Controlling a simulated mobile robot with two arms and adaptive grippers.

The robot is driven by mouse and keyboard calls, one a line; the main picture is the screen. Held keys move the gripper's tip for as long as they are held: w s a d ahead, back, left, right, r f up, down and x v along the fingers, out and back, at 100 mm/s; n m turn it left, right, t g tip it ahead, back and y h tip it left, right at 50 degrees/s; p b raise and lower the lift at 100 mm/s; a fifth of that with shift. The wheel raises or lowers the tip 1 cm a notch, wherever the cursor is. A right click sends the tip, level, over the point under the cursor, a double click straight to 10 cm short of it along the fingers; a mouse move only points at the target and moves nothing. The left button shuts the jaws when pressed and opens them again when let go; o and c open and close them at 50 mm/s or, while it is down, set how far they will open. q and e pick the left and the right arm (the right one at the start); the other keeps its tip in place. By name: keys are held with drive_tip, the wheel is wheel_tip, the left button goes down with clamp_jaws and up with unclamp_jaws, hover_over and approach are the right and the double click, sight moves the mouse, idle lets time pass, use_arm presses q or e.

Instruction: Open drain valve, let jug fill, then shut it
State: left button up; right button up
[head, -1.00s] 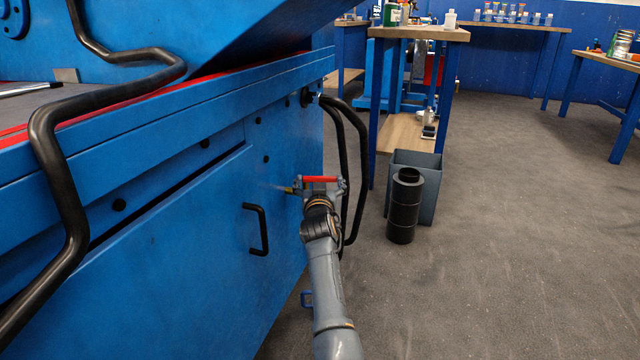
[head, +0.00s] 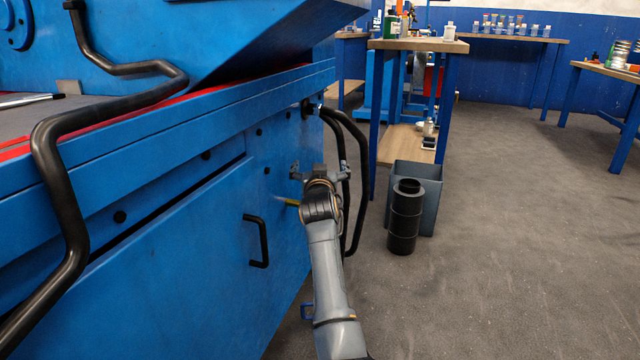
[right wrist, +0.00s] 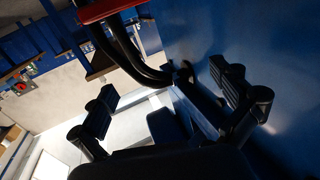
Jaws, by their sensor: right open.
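My right gripper (head: 318,174) is close to the end of the blue machine cabinet, its fingers spread. In the right wrist view it is open, with nothing between its pads (right wrist: 165,100). A red bar (right wrist: 108,10), which looks like the valve lever, shows at the top edge of that view, outside the fingers. A short yellow piece (head: 287,201) lies beside the gripper in the head view; I cannot tell what it belongs to. The valve body is hidden or too unclear to make out. No jug can be made out. My left gripper is out of view.
Black hoses (head: 356,175) hang beside the gripper at the cabinet's end. The cabinet (head: 190,250) has a black door handle (head: 257,240). A black cylinder (head: 403,215) and a grey bin (head: 430,185) stand on the floor. The floor at right is clear.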

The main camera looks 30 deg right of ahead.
drive_tip(key=shift+r, duration=1.25)
